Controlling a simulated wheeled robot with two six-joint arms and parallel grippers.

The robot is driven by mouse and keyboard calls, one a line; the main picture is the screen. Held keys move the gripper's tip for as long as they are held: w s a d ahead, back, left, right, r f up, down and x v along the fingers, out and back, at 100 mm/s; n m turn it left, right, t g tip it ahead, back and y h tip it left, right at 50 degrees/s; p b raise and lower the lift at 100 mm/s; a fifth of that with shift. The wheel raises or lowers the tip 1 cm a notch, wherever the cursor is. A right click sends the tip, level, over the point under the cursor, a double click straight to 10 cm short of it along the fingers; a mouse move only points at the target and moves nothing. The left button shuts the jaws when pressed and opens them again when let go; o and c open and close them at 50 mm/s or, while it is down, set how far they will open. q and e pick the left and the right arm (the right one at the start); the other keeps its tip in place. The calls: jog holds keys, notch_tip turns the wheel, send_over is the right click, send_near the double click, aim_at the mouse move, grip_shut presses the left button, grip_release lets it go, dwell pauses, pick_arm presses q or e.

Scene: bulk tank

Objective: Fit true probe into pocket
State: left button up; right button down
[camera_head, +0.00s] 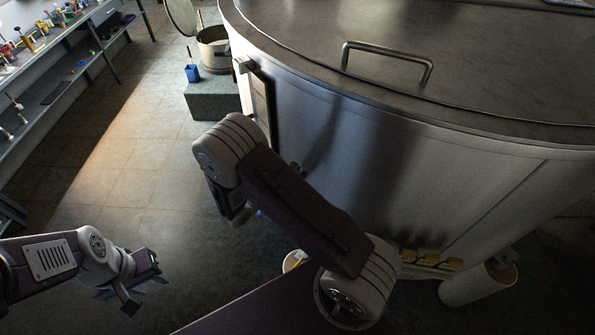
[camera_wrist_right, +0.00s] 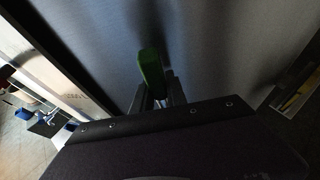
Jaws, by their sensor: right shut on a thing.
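In the right wrist view my right gripper (camera_wrist_right: 157,97) is shut on a green piece (camera_wrist_right: 151,72), which points toward the grey metal tank wall. It looks like the handle of a probe, but I cannot make out a probe stem. In the head view my right arm bends in front of the steel tank (camera_head: 480,180) and hides most of the gripper. A small dark green bit (camera_head: 296,168) shows beside the arm against the wall. I cannot pick out a pocket in either view. My left gripper (camera_head: 142,283) is open and empty, low over the floor at the left.
A cluttered bench (camera_head: 65,38) runs along the upper left. Yellow labels (camera_head: 430,259) show low on the tank. The floor at left is clear.

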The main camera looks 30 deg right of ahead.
notch_tip(320, 180, down, 6)
jog(key=b, duration=0.5)
jog(key=shift+d, duration=0.15)
jog(key=shift+b, duration=0.3)
dwell(1.1)
jog(key=shift+f, duration=0.1)
jog(key=shift+f+b, duration=0.35)
jog(key=shift+b, duration=0.05)
jog(key=shift+f+b, duration=2.5)
jog(key=shift+f, duration=0.3)
jog(key=c, duration=1.3)
grip_release()
